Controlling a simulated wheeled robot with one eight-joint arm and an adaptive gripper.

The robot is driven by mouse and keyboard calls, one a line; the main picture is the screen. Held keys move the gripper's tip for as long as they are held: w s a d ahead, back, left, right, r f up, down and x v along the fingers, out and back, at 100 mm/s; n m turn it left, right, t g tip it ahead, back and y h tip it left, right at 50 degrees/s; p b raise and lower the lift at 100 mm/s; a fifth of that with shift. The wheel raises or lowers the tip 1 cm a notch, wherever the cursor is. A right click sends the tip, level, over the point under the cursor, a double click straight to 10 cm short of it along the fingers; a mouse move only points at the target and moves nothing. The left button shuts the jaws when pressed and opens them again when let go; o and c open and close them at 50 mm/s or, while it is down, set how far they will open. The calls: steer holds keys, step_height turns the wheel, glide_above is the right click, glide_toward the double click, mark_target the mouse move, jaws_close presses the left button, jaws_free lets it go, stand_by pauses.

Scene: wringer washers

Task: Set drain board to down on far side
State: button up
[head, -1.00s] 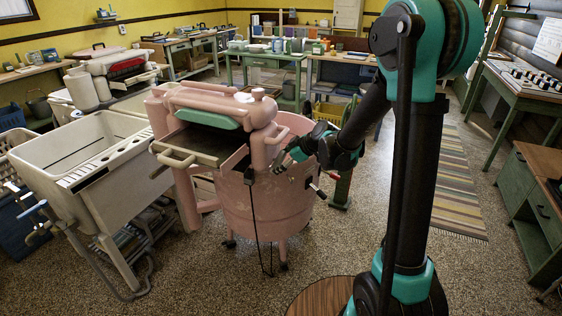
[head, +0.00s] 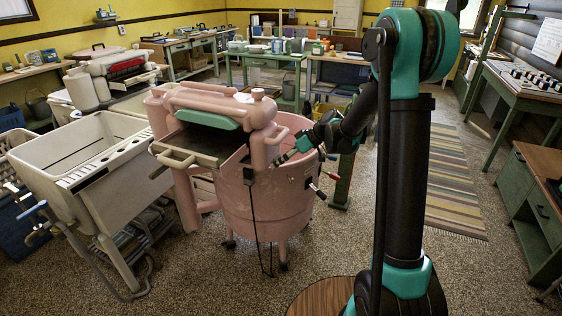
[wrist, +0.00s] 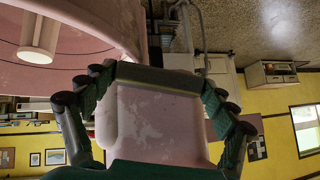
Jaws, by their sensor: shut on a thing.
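The pink wringer washer (head: 275,210) stands mid-view in the head view, its wringer head (head: 215,98) over the tub. What appears to be the drain board (head: 208,146) is a dark flat board under the green bar, beside a cream handle (head: 178,160); its exact tilt is unclear. My gripper (head: 284,158) is at the right side of the wringer's right post (head: 262,150). In the wrist view, my gripper's fingers (wrist: 155,100) lie either side of a worn pale pink part (wrist: 158,118), with a dark strip along its far edge. The grasped part seems to belong to the wringer frame.
A cream double sink (head: 90,165) stands close on the left. A black cord hangs down the tub front. Open floor and a striped rug (head: 455,185) lie to the right.

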stand_by(0.6)
steer(key=o, duration=1.5)
steer(key=shift+o, duration=0.2)
steer(key=shift+d, duration=0.1)
steer(key=w+v, duration=0.1)
steer(key=v, duration=1)
steer(key=shift+s+d+r, duration=0.3)
steer(key=shift+s+r, duration=0.05)
steer(key=shift+r, duration=0.05)
steer(key=s+d+f+m+t+h, duration=0.1)
steer(key=s+d+f+m+h, duration=0.2)
steer(key=s, duration=0.6)
steer(key=s+d+f+m+t+h, duration=0.1)
steer(key=s+d+f+m+h, duration=0.2)
steer(key=s+d+f+m, duration=0.2)
steer(key=s+d+f+m+t+h, duration=0.1)
steer(key=s+d+f+m+h, duration=0.2)
steer(key=s+d, duration=0.5)
steer(key=s+f+m, duration=0.1)
steer(key=s, duration=0.3)
steer(key=shift+s+d+f+m, duration=0.3)
steer(key=shift+s+d+m, duration=0.05)
steer(key=shift+s+m, duration=0.05)
